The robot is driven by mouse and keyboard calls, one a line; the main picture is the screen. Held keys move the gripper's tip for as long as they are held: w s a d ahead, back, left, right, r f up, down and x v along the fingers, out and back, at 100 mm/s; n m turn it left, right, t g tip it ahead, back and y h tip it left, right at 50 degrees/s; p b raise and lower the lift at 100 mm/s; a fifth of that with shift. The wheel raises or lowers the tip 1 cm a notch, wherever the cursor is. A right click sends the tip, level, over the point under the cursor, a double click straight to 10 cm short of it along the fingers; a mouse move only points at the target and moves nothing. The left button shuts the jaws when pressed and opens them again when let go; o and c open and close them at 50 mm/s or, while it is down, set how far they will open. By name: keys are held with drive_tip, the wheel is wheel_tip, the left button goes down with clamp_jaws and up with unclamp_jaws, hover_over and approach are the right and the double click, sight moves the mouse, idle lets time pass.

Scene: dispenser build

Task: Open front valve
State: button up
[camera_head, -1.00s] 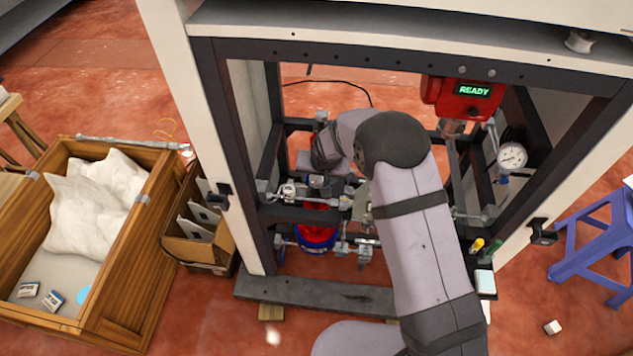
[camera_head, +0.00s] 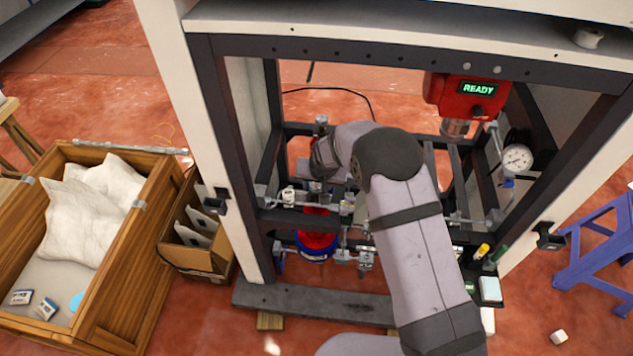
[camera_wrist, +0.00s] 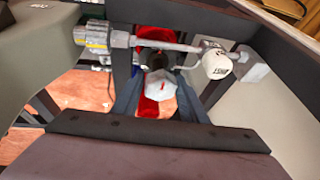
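In the wrist view, the two dark blue-grey fingers of my gripper (camera_wrist: 158,88) stand apart, with a pale faceted knob (camera_wrist: 160,82) bearing a red mark between them. I cannot tell whether they touch it. A white round cap with small dark lettering (camera_wrist: 217,64) sits to the right on a horizontal metal pipe (camera_wrist: 160,45). Its lettering is not readable. In the head view, the white cap (camera_head: 289,196) is on the left of the pipework inside the dark frame. My arm hides most of the gripper there, so I cannot tell which part is the front valve.
A red bucket with a blue base (camera_head: 316,243) stands below the pipework. A red unit reading READY (camera_head: 465,95) and a round gauge (camera_head: 517,159) are to the right. Dark frame posts (camera_head: 237,150) bound the space. A wooden crate (camera_head: 130,270) stands outside, left.

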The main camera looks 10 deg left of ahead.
drive_tip(key=shift+r+n+p, duration=0.1)
drive_tip(key=shift+n+p, duration=0.3)
drive_tip(key=shift+p, duration=0.05)
drive_tip(key=shift+n, duration=0.3)
drive_tip(key=shift+f+y+b, duration=0.3)
drive_tip(key=shift+b, duration=0.3)
drive_tip(key=shift+n, duration=0.5)
drive_tip(key=shift+f+b, duration=0.1)
drive_tip(key=shift+b, duration=0.85)
drive_tip(key=shift+r+n+g, duration=0.3)
drive_tip(key=shift+n, duration=0.3)
drive_tip(key=shift+b, duration=0.3)
